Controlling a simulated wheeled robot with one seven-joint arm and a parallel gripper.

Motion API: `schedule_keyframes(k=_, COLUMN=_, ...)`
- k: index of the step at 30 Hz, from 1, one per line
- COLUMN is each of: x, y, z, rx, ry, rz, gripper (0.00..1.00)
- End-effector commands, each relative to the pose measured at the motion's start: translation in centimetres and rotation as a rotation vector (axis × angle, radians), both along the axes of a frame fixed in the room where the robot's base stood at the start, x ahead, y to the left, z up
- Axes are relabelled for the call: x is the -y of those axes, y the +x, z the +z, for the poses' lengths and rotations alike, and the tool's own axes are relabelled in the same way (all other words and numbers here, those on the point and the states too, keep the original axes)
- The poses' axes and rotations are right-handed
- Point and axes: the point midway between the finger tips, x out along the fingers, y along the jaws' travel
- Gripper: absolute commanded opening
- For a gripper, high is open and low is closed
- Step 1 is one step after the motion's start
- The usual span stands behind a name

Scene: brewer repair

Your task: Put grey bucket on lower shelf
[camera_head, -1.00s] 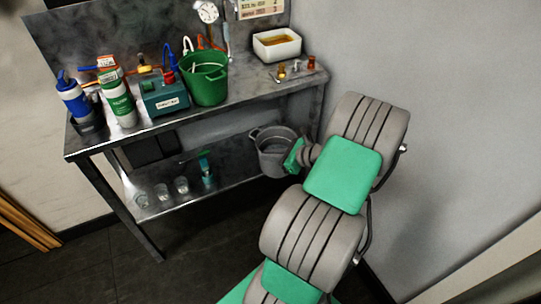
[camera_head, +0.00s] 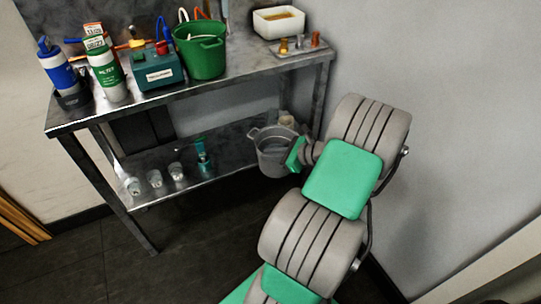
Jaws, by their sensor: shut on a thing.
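The grey bucket (camera_head: 272,155) is upright near the right end of the lower shelf (camera_head: 228,168), below the table top. My gripper (camera_head: 298,153) is shut on the right side of the bucket, and its fingertips are partly hidden by the bucket and my wrist. The bucket's base is close to the shelf's front edge; I cannot tell whether it rests on the shelf or hangs just in front of it.
Several clear cups (camera_head: 155,179) and a teal tube (camera_head: 202,152) stand left on the lower shelf. A green bucket (camera_head: 201,58), a teal box (camera_head: 158,75), bottles (camera_head: 107,78) and a white basin (camera_head: 279,24) stand on the table top. The wall is close on the right.

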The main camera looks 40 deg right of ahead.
Motion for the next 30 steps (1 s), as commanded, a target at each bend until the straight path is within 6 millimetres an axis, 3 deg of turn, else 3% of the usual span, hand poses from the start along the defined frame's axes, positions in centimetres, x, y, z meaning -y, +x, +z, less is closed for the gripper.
schedule_keyframes(k=1, x=0.0, y=0.0, z=-1.0, rx=0.001, ry=-0.002, rz=0.002, gripper=0.0)
schedule_keyframes(k=30, x=-0.5, y=-0.1, z=-9.0, rx=0.0, ry=-0.001, rz=0.048, gripper=0.0)
